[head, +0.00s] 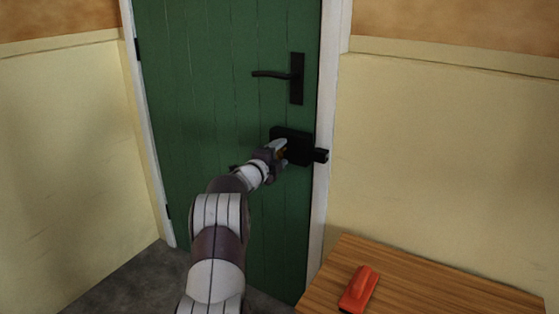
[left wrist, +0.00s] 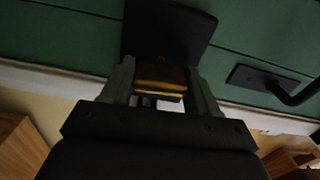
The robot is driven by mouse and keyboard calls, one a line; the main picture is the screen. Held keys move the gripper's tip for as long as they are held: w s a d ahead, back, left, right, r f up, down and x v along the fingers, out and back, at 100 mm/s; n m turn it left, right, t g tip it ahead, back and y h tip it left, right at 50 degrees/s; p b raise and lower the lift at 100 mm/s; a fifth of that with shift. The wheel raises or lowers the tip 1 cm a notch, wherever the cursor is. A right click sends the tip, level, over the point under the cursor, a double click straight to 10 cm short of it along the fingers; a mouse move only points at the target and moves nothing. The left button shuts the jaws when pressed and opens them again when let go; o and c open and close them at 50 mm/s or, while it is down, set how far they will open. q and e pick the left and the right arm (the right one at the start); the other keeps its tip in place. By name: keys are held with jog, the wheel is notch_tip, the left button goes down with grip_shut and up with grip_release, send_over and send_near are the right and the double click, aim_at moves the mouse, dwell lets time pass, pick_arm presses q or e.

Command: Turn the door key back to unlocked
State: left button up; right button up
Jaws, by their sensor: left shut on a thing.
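A green door (head: 215,85) stands shut in a white frame. A black lock box (head: 298,148) is mounted on it below the black lever handle (head: 297,78). My left gripper (head: 279,152) is at the front of the lock box. In the left wrist view its two fingers (left wrist: 160,85) are shut on a brass-coloured key (left wrist: 160,76) in front of the dark lock plate (left wrist: 165,30). In the head view the key is mostly hidden by the gripper. I cannot tell the key's exact turn angle. My right gripper is not in view.
A wooden table (head: 420,285) stands at the lower right, with a red-orange object (head: 359,289) on it. Cream walls flank the door. The lever handle also shows at the right of the left wrist view (left wrist: 290,92).

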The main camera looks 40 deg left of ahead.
pick_arm(q)
jog(key=shift+m, duration=0.5)
jog(key=o, duration=1)
jog(key=shift+c, duration=0.2)
jog(key=s+d+p, duration=0.1)
jog(key=s, duration=1.1)
jog(key=shift+s+d+p, duration=0.25)
jog(key=shift+s+p, duration=0.05)
